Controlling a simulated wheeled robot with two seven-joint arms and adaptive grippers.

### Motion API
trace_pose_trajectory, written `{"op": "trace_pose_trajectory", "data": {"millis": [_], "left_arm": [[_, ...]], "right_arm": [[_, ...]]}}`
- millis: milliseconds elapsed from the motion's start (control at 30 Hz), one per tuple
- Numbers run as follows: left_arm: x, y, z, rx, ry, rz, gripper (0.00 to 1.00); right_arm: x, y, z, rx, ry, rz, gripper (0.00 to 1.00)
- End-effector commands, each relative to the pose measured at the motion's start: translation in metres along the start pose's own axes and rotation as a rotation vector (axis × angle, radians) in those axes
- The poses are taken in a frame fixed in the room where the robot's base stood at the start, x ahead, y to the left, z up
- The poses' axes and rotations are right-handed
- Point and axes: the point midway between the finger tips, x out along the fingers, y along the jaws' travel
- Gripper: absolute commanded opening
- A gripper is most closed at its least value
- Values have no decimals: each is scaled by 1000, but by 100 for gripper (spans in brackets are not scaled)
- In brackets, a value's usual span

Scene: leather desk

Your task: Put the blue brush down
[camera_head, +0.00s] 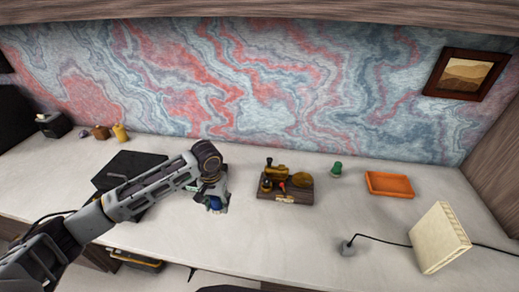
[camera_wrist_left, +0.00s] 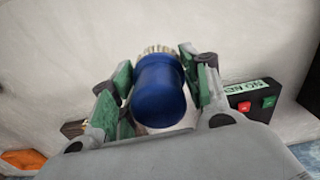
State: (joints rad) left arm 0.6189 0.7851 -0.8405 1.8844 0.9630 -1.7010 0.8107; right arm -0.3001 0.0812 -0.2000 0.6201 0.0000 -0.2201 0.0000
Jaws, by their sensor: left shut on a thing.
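My left gripper (camera_head: 215,201) is over the middle of the pale desk (camera_head: 262,232), left of the wooden tool holder. It is shut on the blue brush, whose blue handle (camera_wrist_left: 158,92) sits between the green-padded fingers (camera_wrist_left: 160,88) in the left wrist view. Pale bristles show past the handle's far end, pointing away from the wrist. In the head view only a little of the blue brush (camera_head: 214,203) shows, mostly hidden by the gripper. I cannot tell whether the bristles touch the desk. My right gripper is not in view.
A wooden holder (camera_head: 295,196) with tools stands right of the gripper. Beyond are a small green object (camera_head: 336,169) and an orange tray (camera_head: 389,184). A cream block (camera_head: 438,238) and a cable are at right. A black box (camera_head: 128,166) lies left. The front middle desk is clear.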

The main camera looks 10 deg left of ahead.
Motion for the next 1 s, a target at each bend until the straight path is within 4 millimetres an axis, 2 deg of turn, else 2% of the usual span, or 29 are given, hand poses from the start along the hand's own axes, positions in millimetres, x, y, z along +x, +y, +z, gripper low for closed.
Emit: {"op": "trace_pose_trajectory", "data": {"millis": [100,200,400,500,600,1000], "left_arm": [[-6,14,-4,22,13,9,22],[-5,31,0,60,11,10,22],[6,67,20,158,-2,5,22],[15,78,32,208,-13,-1,22],[21,83,39,257,-16,-4,22],[20,84,38,296,-10,0,22]], "right_arm": [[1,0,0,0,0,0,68],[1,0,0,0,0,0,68],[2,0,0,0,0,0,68],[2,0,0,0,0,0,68],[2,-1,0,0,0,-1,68],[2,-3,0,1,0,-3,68]]}}
